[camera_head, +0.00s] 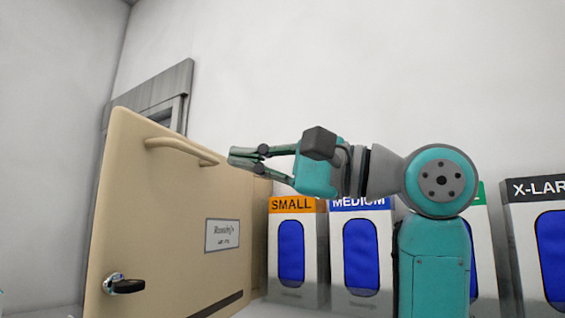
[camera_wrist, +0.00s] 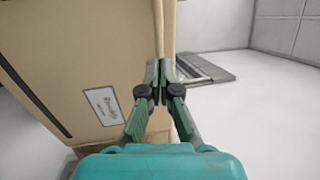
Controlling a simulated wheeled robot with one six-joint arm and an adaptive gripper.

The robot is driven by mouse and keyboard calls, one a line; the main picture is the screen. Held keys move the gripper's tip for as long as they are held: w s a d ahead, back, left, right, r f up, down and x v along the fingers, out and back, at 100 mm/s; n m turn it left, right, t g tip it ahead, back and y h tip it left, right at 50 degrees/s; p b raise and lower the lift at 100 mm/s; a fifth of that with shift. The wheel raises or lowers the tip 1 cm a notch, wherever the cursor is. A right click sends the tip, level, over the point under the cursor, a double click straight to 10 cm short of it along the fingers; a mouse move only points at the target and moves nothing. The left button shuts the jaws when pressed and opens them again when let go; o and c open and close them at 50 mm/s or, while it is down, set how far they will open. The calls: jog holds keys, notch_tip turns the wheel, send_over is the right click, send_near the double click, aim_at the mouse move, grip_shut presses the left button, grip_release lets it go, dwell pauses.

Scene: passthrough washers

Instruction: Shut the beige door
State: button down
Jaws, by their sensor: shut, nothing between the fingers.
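The beige door (camera_head: 165,215) stands at the left in the head view, swung out at an angle. Its curved handle (camera_head: 180,149) is near the top, a dark knob (camera_head: 124,286) is low on the left, and a small sign (camera_head: 222,236) is on its face. The door also fills the left of the wrist view (camera_wrist: 75,50), with its edge behind my fingertips. My gripper (camera_head: 236,157) is shut and empty, just right of the handle's right end. It also shows in the wrist view (camera_wrist: 162,68). I cannot tell whether it touches the door.
Dispenser boxes stand in a row at the right: SMALL (camera_head: 311,270), MEDIUM (camera_head: 334,262), one partly hidden by my arm, and X-LAR (camera_head: 520,245). A grey frame (camera_head: 157,90) is on the wall behind the door.

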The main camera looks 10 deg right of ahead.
aim_at(200, 153)
jog(key=shift+x, duration=2.4)
jog(key=shift+a, duration=0.15)
